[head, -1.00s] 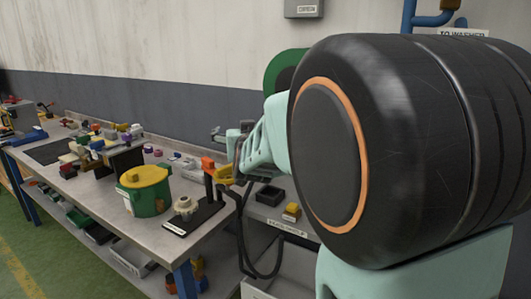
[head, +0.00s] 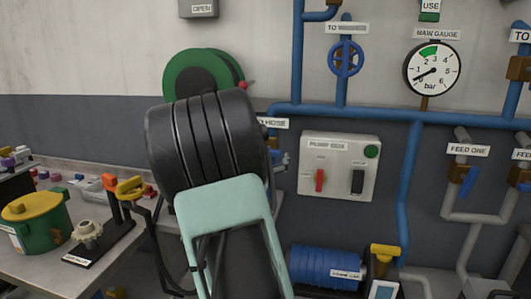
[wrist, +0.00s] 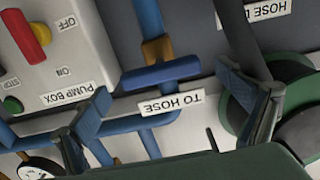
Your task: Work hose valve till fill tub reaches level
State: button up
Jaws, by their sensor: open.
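The hose valve shows in the wrist view as a blue handle (wrist: 160,73) on a brass body, beside a "TO HOSE" label (wrist: 171,103). Its pipe runs up out of the picture. My gripper (wrist: 165,83) is open, with one finger on each side of the handle and label. No contact with the handle can be made out. In the head view my arm hides the valve and most of the gripper; the "TO HOSE" label (head: 274,123) is partly covered. I cannot identify the fill tub in these frames.
A pump box (head: 339,166) with a red switch is on the wall right of my arm. A green hose reel (head: 195,75) is behind my arm. A cluttered bench (head: 40,272) stands left.

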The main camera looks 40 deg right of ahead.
jog(key=shift+x, duration=1.6)
jog(key=c, duration=1.2)
jog(key=shift+o, duration=0.2)
